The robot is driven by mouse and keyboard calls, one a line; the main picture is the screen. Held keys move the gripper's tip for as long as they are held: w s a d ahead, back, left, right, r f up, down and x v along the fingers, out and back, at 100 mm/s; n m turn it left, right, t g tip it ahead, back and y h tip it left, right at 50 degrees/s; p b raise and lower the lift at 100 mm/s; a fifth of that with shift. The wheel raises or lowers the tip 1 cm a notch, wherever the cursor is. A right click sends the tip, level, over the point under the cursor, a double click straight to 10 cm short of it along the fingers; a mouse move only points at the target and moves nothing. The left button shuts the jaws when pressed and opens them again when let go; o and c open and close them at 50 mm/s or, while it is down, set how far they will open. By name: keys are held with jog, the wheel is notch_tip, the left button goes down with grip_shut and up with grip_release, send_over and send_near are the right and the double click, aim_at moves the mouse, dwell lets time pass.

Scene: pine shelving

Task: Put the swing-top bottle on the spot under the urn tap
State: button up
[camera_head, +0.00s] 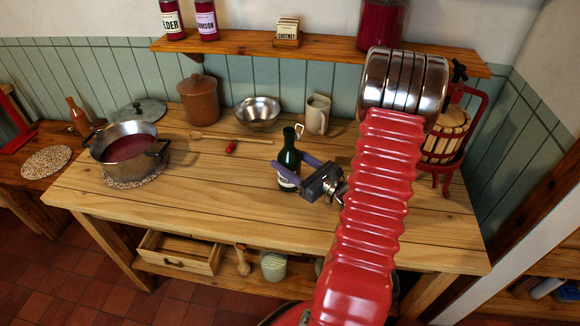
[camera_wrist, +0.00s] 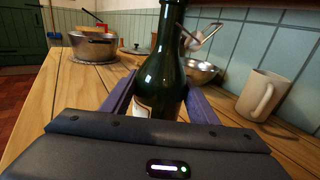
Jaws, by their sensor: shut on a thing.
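The swing-top bottle (camera_head: 289,157) is dark green glass with a pale label and a wire stopper at its neck. It stands upright at the middle of the pine table (camera_head: 220,213). My gripper (camera_head: 293,168) reaches it from the right, with its purple fingers closed on either side of the body. In the wrist view the bottle (camera_wrist: 160,75) fills the space between the fingers (camera_wrist: 160,102). Its base is partly hidden, so I cannot tell whether it touches the tabletop. I cannot make out an urn, its tap or a spot under it.
A pot of red liquid (camera_head: 130,152) sits at the left on a woven mat. A crock (camera_head: 199,99), metal bowl (camera_head: 257,113), mug (camera_head: 317,114) and wooden spoon (camera_head: 215,136) are behind. A red press (camera_head: 447,135) stands at the right. The table front is clear.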

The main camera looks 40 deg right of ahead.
aim_at(294, 136)
jog(key=c, duration=0.7)
jog(key=shift+r, duration=0.25)
jog(key=shift+r, duration=4.75)
